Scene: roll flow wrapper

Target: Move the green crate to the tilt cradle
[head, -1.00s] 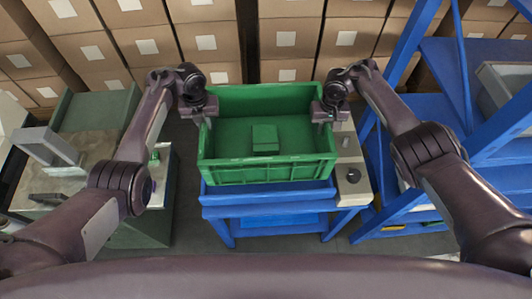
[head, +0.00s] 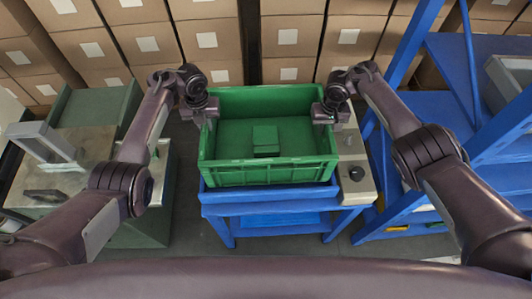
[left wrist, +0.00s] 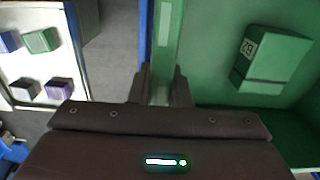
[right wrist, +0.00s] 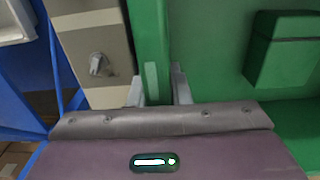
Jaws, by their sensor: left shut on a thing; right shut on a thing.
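The green crate (head: 268,174) is level in front of me, over a blue stand (head: 270,211) that may be the tilt cradle. I cannot tell whether it rests on the stand or hangs just above it. A green block (head: 265,139) lies inside the crate. My left gripper (head: 207,114) is shut on the crate's left wall; the left wrist view shows its fingers either side of the rim (left wrist: 165,45). My right gripper (head: 324,113) is shut on the right wall, with its fingers astride the rim (right wrist: 151,40) in the right wrist view.
A grey control box (head: 355,180) with a black knob stands close right of the crate. A blue rack (head: 455,75) is further right. A green-sided workbench (head: 140,222) is at left. Stacked cartons (head: 290,39) line the back. Grey floor shows between bench and stand.

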